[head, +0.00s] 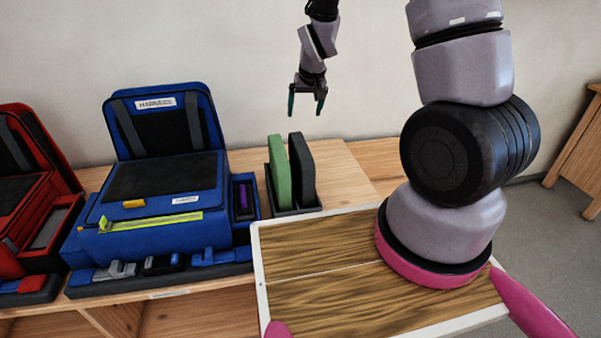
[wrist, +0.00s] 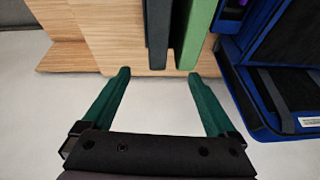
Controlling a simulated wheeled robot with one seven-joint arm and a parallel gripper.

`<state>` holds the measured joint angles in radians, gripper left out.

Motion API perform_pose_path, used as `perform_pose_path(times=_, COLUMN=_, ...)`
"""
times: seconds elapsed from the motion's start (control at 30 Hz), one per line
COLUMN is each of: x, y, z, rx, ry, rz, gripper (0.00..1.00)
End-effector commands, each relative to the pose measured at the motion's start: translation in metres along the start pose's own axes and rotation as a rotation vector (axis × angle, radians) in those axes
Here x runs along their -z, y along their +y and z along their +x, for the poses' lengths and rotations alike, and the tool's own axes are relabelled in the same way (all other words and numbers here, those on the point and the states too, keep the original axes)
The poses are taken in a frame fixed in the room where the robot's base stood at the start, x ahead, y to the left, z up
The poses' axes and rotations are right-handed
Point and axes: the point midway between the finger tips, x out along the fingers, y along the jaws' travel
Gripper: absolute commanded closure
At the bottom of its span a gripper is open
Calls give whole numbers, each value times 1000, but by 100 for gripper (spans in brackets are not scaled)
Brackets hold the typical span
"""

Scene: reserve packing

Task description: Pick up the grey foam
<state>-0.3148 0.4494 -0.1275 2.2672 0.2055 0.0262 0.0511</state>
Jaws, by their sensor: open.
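The grey foam (head: 301,170) is a dark grey slab standing upright in a small black holder (head: 297,211) on the wooden bench. A green foam slab (head: 278,170) stands beside it on the left. In the wrist view the grey foam (wrist: 158,35) is at the top middle, with the green slab (wrist: 196,35) to its right. My gripper (head: 307,101) is open and empty, above the slabs and apart from them. Its green fingers show in the wrist view (wrist: 158,82), pointing toward the slabs, with nothing between them.
A red case (head: 30,200) is at the far left. A wood-topped tray (head: 330,275) with a white rim lies in front. Bare bench (head: 345,180) lies right of the holder.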

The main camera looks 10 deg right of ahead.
Motion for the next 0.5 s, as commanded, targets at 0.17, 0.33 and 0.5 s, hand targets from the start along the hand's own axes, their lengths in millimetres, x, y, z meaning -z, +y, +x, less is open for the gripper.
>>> perform_pose_path(times=0.17, x=-15, y=-2, z=47, rx=-29, ry=-15, rz=-53, gripper=7)
perform_pose_path(times=0.33, x=-18, y=-2, z=67, rx=-35, ry=-15, rz=-65, gripper=7)
perform_pose_path(times=0.5, x=-19, y=0, z=94, rx=-35, ry=-16, rz=-64, gripper=7)
